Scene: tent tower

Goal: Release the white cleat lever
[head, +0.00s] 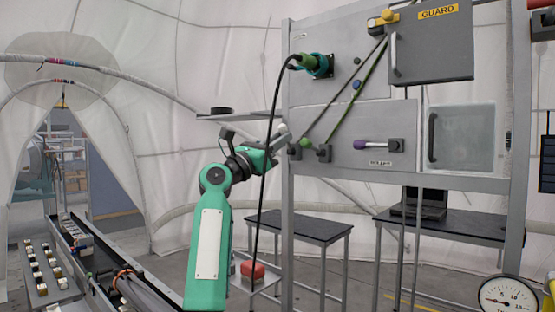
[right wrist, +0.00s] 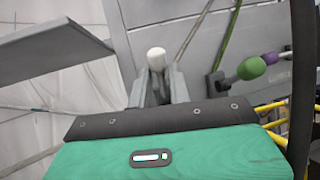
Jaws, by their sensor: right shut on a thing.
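The white cleat lever's rounded knob (right wrist: 157,58) shows between the fingertips of my right gripper (right wrist: 158,78) in the right wrist view. The fingers are closed on it from both sides and hide its lower part. In the head view my right gripper (head: 280,140) is at the left edge of the grey panel, and the white knob (head: 283,128) is small and partly covered there. The green-knobbed lever (head: 306,144) is just right of the gripper, and it also shows in the right wrist view (right wrist: 250,68). My left gripper is not in view.
A black cable (head: 267,180) hangs from a green plug (head: 303,61) past my right wrist. A grey shelf (head: 240,117) juts out left of the panel.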

